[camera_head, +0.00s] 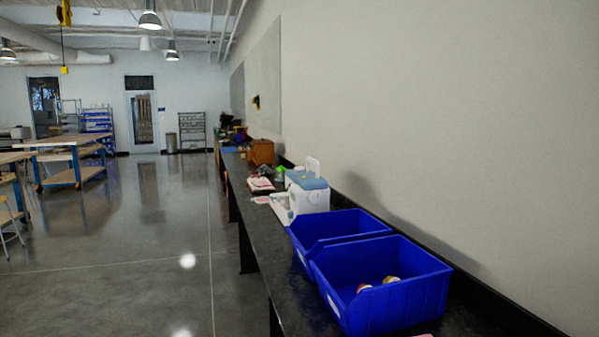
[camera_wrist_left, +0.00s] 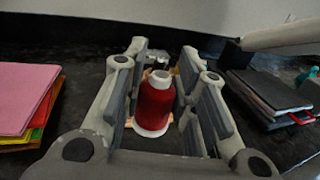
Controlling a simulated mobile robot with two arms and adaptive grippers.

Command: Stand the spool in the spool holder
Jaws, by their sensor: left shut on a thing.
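A red spool of thread (camera_wrist_left: 155,102) with a white top and white base stands upright between the fingers of my left gripper (camera_wrist_left: 168,100) in the left wrist view. The gripper is shut on it. A small tan, wood-coloured edge (camera_wrist_left: 171,119) shows low beside the spool; it may be part of the spool holder, but the spool and fingers hide most of it. I cannot tell whether the spool touches it. The head view shows neither gripper.
In the left wrist view, coloured sheets (camera_wrist_left: 28,95) lie left and dark notebooks (camera_wrist_left: 268,92) right on the black counter. In the head view, blue bins (camera_head: 385,300), one holding small round items, and a white-and-blue machine (camera_head: 307,192) line the wall counter.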

